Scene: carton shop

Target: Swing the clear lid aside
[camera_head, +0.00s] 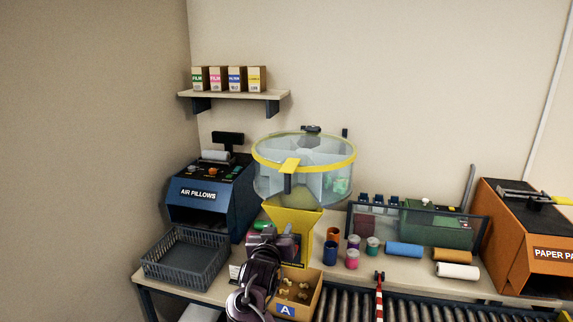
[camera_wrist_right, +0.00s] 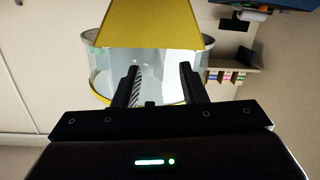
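A clear round drum (camera_head: 270,185) with several compartments stands on a yellow funnel (camera_head: 285,222) in the head view. Its clear lid (camera_head: 325,146) has a yellow rim and a yellow tab (camera_head: 290,165) at the front; the lid appears to lie level over the drum. My right gripper (camera_head: 277,238) is in front of the funnel, below the drum and apart from the tab. In the right wrist view, which is upside down, the fingers of my right gripper (camera_wrist_right: 161,84) stand apart with nothing between them. The drum (camera_wrist_right: 165,66) and funnel (camera_wrist_right: 152,25) are beyond them. My left gripper is not in view.
A grey crate (camera_head: 185,268) and a blue air-pillow machine (camera_head: 205,210) stand left of the funnel. A carton marked A (camera_head: 312,303) sits below my right gripper.

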